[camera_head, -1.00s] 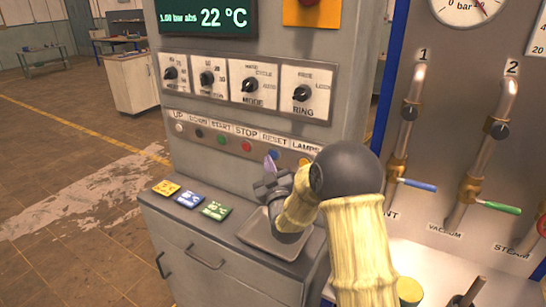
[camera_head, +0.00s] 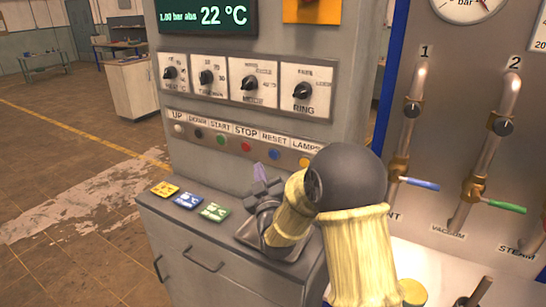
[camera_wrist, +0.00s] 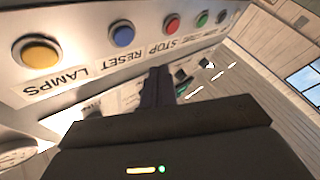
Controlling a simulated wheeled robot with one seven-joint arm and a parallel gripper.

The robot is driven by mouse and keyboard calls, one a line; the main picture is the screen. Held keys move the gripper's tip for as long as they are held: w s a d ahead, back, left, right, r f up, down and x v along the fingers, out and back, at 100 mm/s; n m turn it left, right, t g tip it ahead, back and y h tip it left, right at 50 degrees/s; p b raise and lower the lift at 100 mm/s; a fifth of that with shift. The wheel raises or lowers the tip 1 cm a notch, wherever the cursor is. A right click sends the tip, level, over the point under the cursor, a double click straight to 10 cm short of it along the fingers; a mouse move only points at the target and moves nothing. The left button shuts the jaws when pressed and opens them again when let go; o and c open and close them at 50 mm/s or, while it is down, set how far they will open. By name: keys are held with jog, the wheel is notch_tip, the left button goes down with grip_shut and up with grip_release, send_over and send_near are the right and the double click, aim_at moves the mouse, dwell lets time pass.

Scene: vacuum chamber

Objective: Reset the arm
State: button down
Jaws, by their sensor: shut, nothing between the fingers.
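My gripper (camera_head: 264,184) is in front of the control cabinet, just below its button row and above the cabinet's shelf. Its fingers are together, with nothing between them. In the wrist view the closed fingers (camera_wrist: 158,85) point toward the button panel (camera_wrist: 100,80), which looks upside down there. My arm's dark ball joint and yellow ribbed sleeves cover the right part of the shelf and cabinet. The blue RESET button (camera_head: 274,154) and yellow LAMPS button (camera_head: 304,162) are left of and above the joint. The gripper appears apart from the buttons.
A grey tray (camera_head: 243,240) lies on the shelf under my gripper. Yellow, blue and green cards (camera_head: 188,201) lie to its left. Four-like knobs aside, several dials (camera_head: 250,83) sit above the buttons. Pipes with blue (camera_head: 418,184) and green (camera_head: 503,207) valve handles stand at right.

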dwell(0.4)
jog(key=s+d+f+m+g+h+p, duration=0.1)
jog(key=s+d+f+m+g+p, duration=0.1)
jog(key=s+g, duration=0.4)
jog(key=s+d+f+m+g+h+p, duration=0.1)
jog(key=s+d+g, duration=0.5)
jog(key=s, duration=0.7)
jog(key=s+d+f+m+g+h+p, duration=0.1)
jog(key=s+d+f+m+g+p, duration=0.2)
jog(key=s, duration=0.7)
jog(key=d+m+g+p, duration=0.1)
jog(key=d+g+p, duration=0.1)
jog(key=g+p, duration=0.1)
jog(key=shift+s+d+f+h, duration=0.2)
jog(key=shift+s+d+h, duration=0.15)
jog(key=shift+d+h, duration=0.05)
